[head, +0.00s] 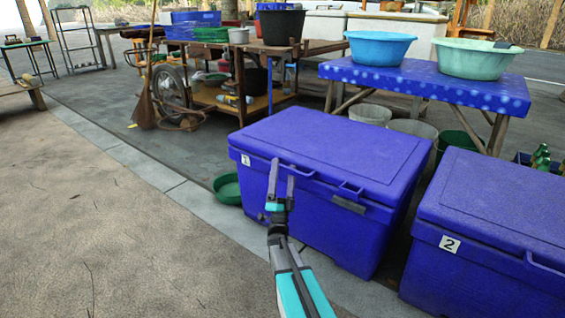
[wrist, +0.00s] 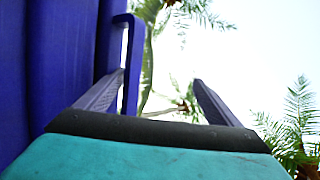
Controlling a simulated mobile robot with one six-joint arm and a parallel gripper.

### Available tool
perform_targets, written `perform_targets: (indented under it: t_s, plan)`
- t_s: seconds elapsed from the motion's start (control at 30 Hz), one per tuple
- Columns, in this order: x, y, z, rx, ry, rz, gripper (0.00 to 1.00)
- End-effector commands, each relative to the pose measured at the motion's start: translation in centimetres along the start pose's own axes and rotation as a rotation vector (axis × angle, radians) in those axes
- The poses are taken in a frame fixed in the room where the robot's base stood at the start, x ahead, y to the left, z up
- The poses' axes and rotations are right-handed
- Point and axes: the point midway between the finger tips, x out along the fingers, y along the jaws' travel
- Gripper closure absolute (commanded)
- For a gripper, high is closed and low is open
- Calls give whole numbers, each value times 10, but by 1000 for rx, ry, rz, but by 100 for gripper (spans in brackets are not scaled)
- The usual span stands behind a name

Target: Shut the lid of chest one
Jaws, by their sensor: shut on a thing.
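Chest one (head: 315,215) is a blue box with a white "1" label on the front left of its lid (head: 330,145). The lid lies down over the box, and I see no clear gap along its front edge. My gripper (head: 282,173) points up at the front of the lid, by the left blue handle (head: 303,172). In the wrist view the handle (wrist: 131,60) stands between the two fingers of my gripper (wrist: 158,92), close to the left one. The gripper is shut on this handle, though the fingers look well apart. The exact contact is hidden.
Chest two (head: 480,270), also blue, stands close on the right. A green basin (head: 228,188) lies on the ground left of chest one. A table with a blue cloth (head: 425,85) and a wooden cart (head: 250,105) stand behind. The paving at left is clear.

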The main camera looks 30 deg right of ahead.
Motion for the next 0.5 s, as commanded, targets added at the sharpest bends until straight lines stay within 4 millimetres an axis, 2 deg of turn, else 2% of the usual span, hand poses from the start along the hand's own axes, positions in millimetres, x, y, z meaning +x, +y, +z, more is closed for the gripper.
perform_targets:
  t_s: [0.03, 0.07, 0.1, 0.5]
  plan:
    - [-23, 12, 2, 1, -13, 28, 52]
    - [-23, 12, 2, 1, -12, 27, 73]
    - [-24, 12, 1, 0, -11, 24, 77]
    - [-32, 18, -4, -7, -5, 14, 77]
